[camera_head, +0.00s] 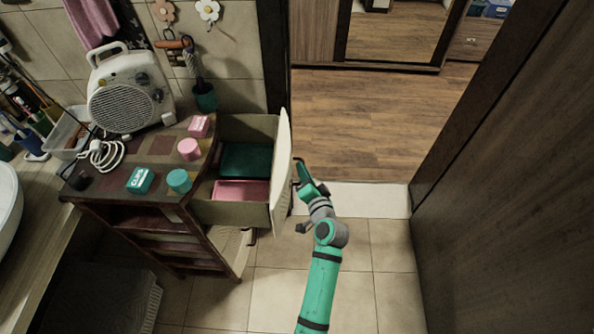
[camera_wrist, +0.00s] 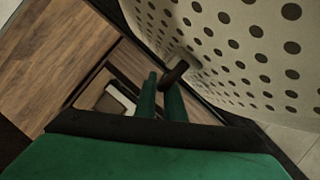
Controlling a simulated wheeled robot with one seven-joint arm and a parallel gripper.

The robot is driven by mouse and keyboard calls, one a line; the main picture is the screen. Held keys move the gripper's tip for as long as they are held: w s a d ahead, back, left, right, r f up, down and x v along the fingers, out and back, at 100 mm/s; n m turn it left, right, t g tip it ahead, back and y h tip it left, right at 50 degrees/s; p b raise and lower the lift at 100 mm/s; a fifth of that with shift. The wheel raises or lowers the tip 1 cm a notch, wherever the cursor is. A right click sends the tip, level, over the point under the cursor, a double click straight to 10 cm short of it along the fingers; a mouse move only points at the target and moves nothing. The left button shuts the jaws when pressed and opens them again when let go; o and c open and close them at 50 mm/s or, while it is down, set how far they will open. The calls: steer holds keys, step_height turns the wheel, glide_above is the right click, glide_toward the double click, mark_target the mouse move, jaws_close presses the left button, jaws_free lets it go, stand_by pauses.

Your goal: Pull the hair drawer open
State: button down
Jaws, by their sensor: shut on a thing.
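The hair drawer (camera_head: 246,212) stands pulled out of the dark wooden cabinet (camera_head: 160,246), its inside open to view from above. Its pale front panel (camera_head: 284,172) faces right; in the wrist view the front (camera_wrist: 235,50) is cream with dark dots. A dark knob (camera_wrist: 175,74) sticks out from that front. My gripper (camera_head: 298,172) is at the outer face of the front. In the wrist view its two green fingers (camera_wrist: 162,92) are closed at the knob, one on each side.
A dark green box (camera_head: 246,160) and a pink box (camera_head: 242,190) lie in the drawer. Pink and teal containers (camera_head: 179,181) and a fan heater (camera_head: 128,95) stand on the cabinet. A doorway with wood floor (camera_head: 375,120) is behind; a dark door (camera_head: 510,190) stands right.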

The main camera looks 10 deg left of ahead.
steer(key=shift+f, duration=0.1)
steer(key=c, duration=1.8)
jaws_free()
steer(key=shift+c, duration=0.2)
steer(key=shift+d, duration=0.1)
steer(key=v, duration=1)
steer(key=shift+s, duration=0.4)
steer(key=shift+d, duration=0.15)
